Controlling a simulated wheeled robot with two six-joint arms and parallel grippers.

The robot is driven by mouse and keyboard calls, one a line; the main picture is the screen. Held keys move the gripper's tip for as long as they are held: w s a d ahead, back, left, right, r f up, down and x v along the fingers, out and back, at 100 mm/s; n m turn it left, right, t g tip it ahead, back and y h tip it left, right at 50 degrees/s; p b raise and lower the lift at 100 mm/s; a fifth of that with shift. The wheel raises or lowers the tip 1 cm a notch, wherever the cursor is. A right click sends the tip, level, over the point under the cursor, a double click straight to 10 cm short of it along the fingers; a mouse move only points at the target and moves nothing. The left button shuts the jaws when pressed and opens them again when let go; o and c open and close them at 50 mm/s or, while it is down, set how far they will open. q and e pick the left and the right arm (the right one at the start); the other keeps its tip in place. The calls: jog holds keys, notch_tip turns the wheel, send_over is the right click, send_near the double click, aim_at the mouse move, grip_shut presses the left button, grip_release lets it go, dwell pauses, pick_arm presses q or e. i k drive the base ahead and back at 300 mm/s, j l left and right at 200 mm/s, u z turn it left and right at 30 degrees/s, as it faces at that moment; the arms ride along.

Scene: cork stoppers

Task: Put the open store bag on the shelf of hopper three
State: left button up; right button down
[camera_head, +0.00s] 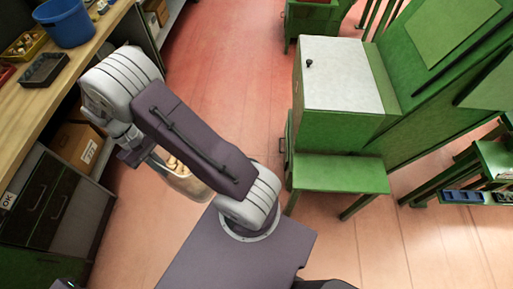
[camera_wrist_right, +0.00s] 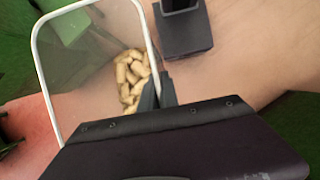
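A clear open bag (camera_head: 188,184) with cork stoppers inside hangs below my folded arm, partly hidden by it. In the right wrist view, the bag (camera_wrist_right: 85,62) shows a white rim, with the corks lying toward one side. My right gripper (camera_head: 143,155) holds it; in the wrist view its dark fingers (camera_wrist_right: 158,92) meet the bag's wall near the rim. A green hopper (camera_head: 335,130) with a pale top stands right of centre. A flat green shelf (camera_head: 340,174) juts from its front, bare. I can read no hopper number. My left gripper is out of view.
A wooden bench (camera_head: 28,108) on the left holds a blue bucket (camera_head: 68,22), a dark tray (camera_head: 44,69) and a yellow-edged bin (camera_head: 24,45). Green stands (camera_head: 490,160) stand at the right.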

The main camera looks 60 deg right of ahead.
aim_at(341, 172)
jog(key=k+l+z, duration=0.7)
jog(key=k+l, duration=0.25)
